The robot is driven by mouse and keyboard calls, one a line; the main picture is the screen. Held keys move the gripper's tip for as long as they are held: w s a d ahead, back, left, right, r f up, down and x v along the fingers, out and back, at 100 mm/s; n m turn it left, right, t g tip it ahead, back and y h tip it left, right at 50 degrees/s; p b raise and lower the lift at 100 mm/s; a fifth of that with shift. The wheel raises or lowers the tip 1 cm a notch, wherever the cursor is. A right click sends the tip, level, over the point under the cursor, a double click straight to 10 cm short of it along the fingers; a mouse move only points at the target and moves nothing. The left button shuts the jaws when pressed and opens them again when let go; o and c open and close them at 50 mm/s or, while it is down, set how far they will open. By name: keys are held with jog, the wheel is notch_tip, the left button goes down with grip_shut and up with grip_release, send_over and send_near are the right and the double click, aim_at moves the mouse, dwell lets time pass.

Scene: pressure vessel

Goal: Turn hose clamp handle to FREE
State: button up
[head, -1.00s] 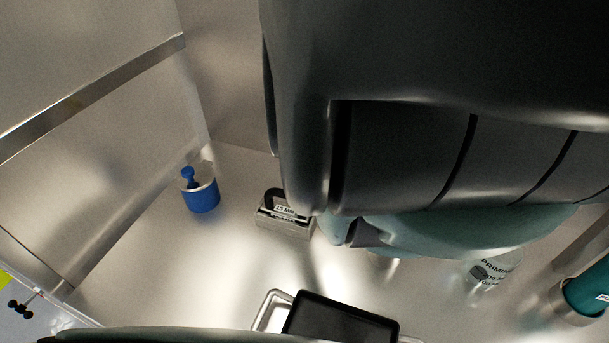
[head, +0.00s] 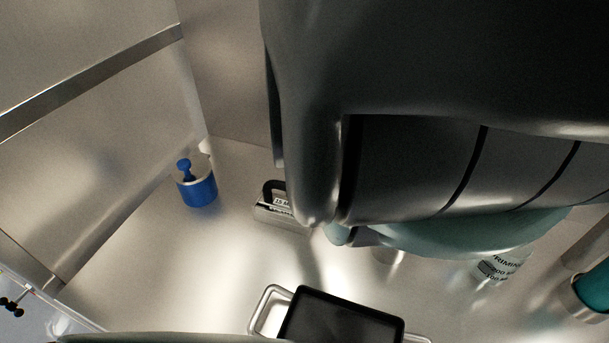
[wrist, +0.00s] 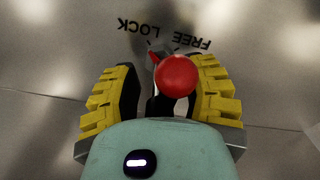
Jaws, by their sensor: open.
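In the wrist view, the hose clamp handle shows as a red ball knob (wrist: 177,76) on a grey metal base. Behind it the words FREE and LOCK are printed on the metal panel (wrist: 262,70), upside down in the picture. FREE is at the right and LOCK at the left. My gripper (wrist: 162,85) is open, with one yellow ridged finger on each side of the knob. The knob lies between the fingers, nearer the right one; I cannot tell whether it touches. In the head view my arm covers this area, and the handle is hidden.
In the head view, a blue cup (head: 198,190), a labelled block with a dark handle (head: 280,213), a black tray (head: 340,318) and a labelled clear container (head: 503,265) stand on the metal floor. A teal cylinder (head: 597,286) is at the right edge. Metal walls rise at left.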

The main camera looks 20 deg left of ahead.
jog(key=shift+o, duration=0.3)
grip_shut()
dwell(0.4)
